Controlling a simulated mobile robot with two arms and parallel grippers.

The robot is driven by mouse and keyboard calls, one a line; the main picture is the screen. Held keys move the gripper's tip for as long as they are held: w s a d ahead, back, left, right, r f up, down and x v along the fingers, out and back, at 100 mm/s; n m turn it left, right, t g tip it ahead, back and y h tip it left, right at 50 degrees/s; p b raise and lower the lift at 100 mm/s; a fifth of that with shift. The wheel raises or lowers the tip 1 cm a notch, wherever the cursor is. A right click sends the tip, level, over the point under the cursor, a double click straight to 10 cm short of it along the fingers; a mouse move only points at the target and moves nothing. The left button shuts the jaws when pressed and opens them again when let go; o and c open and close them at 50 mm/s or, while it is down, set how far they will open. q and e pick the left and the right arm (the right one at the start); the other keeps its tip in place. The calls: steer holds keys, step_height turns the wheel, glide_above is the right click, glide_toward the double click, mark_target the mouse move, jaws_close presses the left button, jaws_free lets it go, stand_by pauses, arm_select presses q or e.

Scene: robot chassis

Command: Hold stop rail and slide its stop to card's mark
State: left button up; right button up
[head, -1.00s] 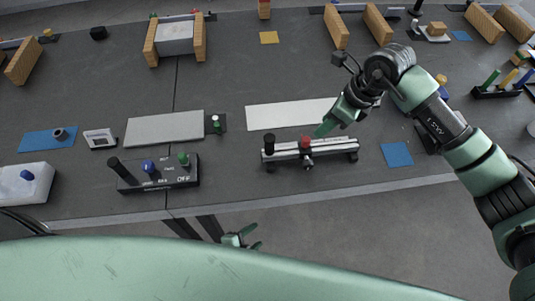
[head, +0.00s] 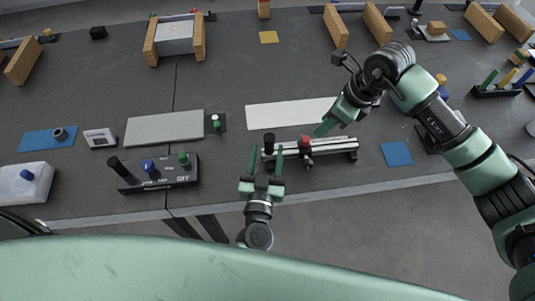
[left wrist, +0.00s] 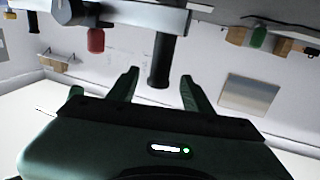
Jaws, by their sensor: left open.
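The stop rail (head: 335,150) is a silver bar on dark feet near the table's front edge. It has a black upright handle (head: 269,140) at its left end and a red-knobbed stop (head: 306,142) near its middle. My left gripper (head: 266,158) is open in front of the handle. In the left wrist view the black handle (left wrist: 161,62) lies ahead between the spread fingers (left wrist: 158,85), with the red knob (left wrist: 95,40) to its left. My right gripper (head: 325,128) is just behind the rail near the stop; its jaw opening is unclear. I cannot make out a card's mark.
A white strip (head: 275,116) lies behind the rail, and a blue square (head: 396,154) lies to its right. A black switch box (head: 157,176) and a grey plate (head: 165,127) stand to the left. Wooden blocks are farther back.

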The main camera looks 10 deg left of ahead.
arm_select(q)
steer(key=w, duration=0.7)
steer(key=shift+w+a, duration=0.15)
steer(key=shift+a, duration=0.15)
jaws_close()
stand_by(1.9)
